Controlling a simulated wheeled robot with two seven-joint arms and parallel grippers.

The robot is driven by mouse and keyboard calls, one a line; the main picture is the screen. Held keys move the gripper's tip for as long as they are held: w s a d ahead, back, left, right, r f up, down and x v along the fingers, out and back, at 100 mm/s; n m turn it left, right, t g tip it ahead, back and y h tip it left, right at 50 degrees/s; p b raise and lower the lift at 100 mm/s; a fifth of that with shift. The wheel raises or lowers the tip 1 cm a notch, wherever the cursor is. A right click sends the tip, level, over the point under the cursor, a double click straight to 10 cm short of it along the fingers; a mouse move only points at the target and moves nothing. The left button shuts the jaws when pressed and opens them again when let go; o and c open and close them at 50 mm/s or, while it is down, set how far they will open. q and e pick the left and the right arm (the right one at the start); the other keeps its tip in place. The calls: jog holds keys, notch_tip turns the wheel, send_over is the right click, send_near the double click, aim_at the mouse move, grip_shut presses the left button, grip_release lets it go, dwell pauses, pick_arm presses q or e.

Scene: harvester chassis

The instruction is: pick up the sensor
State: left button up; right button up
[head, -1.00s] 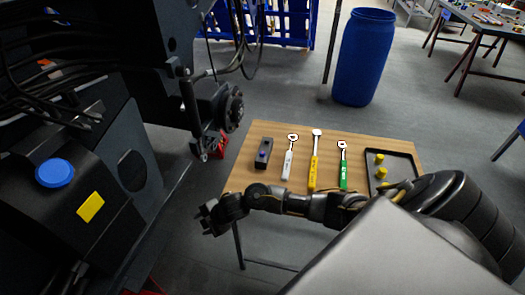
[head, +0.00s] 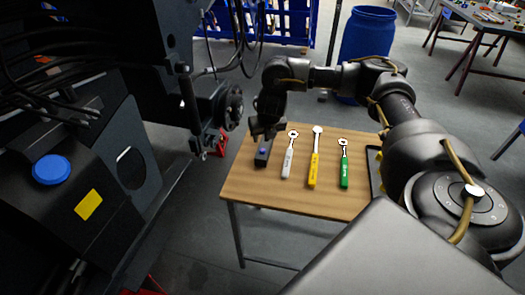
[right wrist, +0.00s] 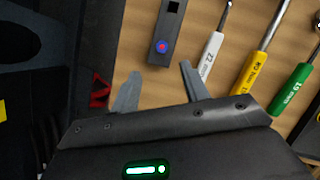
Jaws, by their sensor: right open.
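The sensor looks to be the small dark box (head: 262,158) with a blue button, lying at the left end of the wooden table. My left gripper is not in view.
White (head: 287,163), yellow (head: 314,165) and green (head: 344,170) wrenches lie right of the sensor on the table (head: 255,190). A dark tray (head: 375,180) is partly hidden by my arm. The harvester chassis (head: 120,140) stands close on the left. A blue barrel (head: 368,38) stands behind.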

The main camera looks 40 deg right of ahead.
send_over(263, 151)
jog(key=s+a, duration=0.1)
jog(key=f, duration=0.5)
jog(key=shift+s+a, duration=0.1)
jog(key=shift+s, duration=0.1)
jog(key=shift+f+p, duration=0.35)
jog(key=x, duration=0.4)
jog(key=shift+d+f+p, duration=0.2)
jog(key=shift+d+p, duration=0.1)
jog(key=shift+p, duration=0.1)
jog(key=shift+s+a, duration=0.1)
jog(key=shift+s+f, duration=0.15)
grip_shut()
